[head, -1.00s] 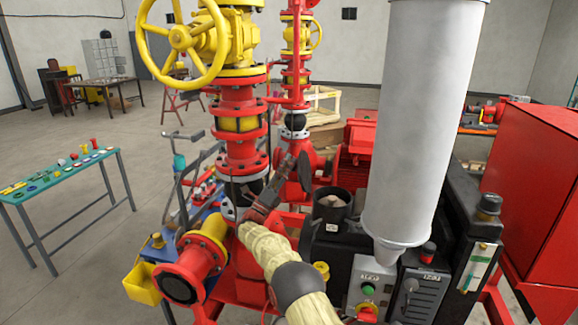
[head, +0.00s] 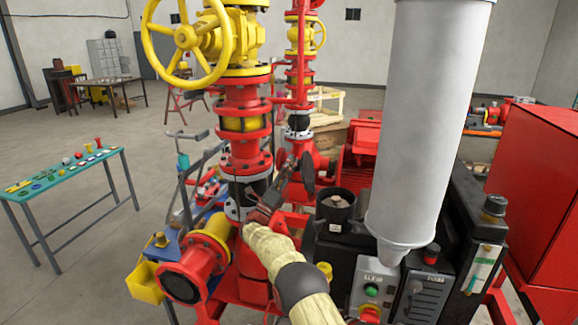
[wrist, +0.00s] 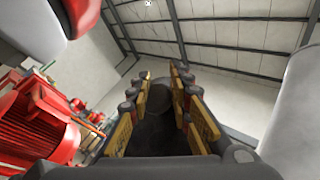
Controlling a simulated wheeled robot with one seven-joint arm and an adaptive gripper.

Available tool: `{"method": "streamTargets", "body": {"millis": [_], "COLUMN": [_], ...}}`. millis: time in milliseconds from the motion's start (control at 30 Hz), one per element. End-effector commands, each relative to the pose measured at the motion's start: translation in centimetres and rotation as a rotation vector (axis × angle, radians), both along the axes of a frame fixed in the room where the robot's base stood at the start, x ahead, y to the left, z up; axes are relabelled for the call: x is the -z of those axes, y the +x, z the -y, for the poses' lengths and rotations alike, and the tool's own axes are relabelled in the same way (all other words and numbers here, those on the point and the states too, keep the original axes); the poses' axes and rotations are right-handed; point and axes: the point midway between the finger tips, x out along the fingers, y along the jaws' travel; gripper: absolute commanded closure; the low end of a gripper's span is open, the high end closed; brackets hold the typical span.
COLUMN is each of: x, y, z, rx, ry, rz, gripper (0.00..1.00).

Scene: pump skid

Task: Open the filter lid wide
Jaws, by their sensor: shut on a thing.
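The filter lid (head: 308,173) is a dark round disc, standing steeply tilted up to the left of and above the black filter housing (head: 335,207). The housing's mouth is uncovered and a pale part shows inside. My gripper (head: 290,180) comes from the lower left and is shut on the lid's edge or handle; which one I cannot tell. In the wrist view, the yellow-padded fingers of my gripper (wrist: 165,95) stand on both sides of the dark lid (wrist: 166,125). The hinge is not clear.
A tall grey cylinder (head: 425,120) stands right of the housing. Red pipework with a yellow handwheel (head: 187,38) rises on the left, close to my forearm. A red motor (head: 365,155) lies behind. A control box (head: 375,285) sits in front.

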Motion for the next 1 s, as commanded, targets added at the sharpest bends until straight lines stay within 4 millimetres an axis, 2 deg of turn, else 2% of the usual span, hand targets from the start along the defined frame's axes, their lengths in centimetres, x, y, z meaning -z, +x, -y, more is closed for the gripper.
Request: {"method": "streamTargets", "body": {"millis": [33, 67, 500, 833, 1000], "x": [2.9, 2.9, 2.9, 2.7, 3.5], "y": [0.3, 0.4, 0.3, 0.3, -0.6], "z": [1.1, 1.1, 0.9, 0.7, -0.2], "rx": [0.015, 0.015, 0.012, 0.011, 0.009], "ry": [0.004, 0.004, 0.004, 0.005, 0.005], "rz": [-0.039, -0.039, -0.039, -0.036, -0.036], "gripper": [1.0, 0.79, 0.54, 0.52, 0.52]}}
